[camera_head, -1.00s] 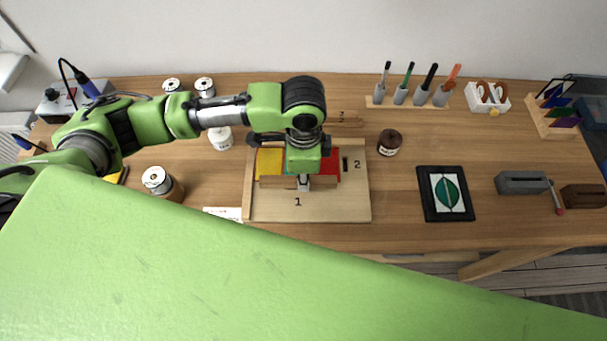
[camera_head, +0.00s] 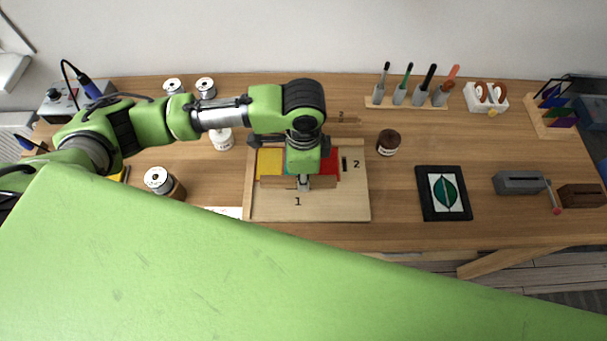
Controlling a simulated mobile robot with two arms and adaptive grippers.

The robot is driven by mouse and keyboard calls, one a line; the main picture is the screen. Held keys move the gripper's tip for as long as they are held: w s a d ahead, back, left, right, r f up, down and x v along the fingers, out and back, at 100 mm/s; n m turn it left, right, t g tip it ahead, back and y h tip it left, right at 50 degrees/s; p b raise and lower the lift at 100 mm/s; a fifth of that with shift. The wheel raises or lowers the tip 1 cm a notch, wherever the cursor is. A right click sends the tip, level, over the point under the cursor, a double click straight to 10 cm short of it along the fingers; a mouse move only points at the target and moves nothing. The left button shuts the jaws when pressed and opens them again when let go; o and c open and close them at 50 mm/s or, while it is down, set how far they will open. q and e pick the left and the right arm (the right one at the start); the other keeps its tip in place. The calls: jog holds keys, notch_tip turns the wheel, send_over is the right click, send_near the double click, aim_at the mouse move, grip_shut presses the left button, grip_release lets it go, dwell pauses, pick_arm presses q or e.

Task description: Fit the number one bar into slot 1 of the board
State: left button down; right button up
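The board (camera_head: 340,207) lies on the table with yellow (camera_head: 270,160) and red (camera_head: 329,162) tiles, and a sliver of teal between them. A brown wooden bar (camera_head: 272,182) runs along the tiles' front edge, just behind the printed 1. I take it for the number one bar; whether it is seated in slot 1 or just above it, I cannot tell. My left gripper (camera_head: 304,184) points down at the bar's middle. A fingertip shows in front of the bar; the rest is hidden by the wrist, so its grip is unclear. My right gripper is out of view.
A brown jar (camera_head: 388,142) stands right of the board, with a black-framed leaf tile (camera_head: 444,193) farther right. A pen rack (camera_head: 407,102) is at the back. Spools and a white jar (camera_head: 221,139) stand left. A large green surface of mine covers the foreground.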

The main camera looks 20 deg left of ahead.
pick_arm(q)
jog(key=shift+f, duration=0.55)
jog(key=shift+p, duration=0.65)
jog(key=shift+f, duration=0.3)
dwell(1.0)
jog(key=shift+p, duration=0.8)
jog(key=c, duration=1.8)
grip_release()
jog(key=shift+c, duration=0.2)
jog(key=o, duration=0.5)
jog(key=shift+c, duration=0.2)
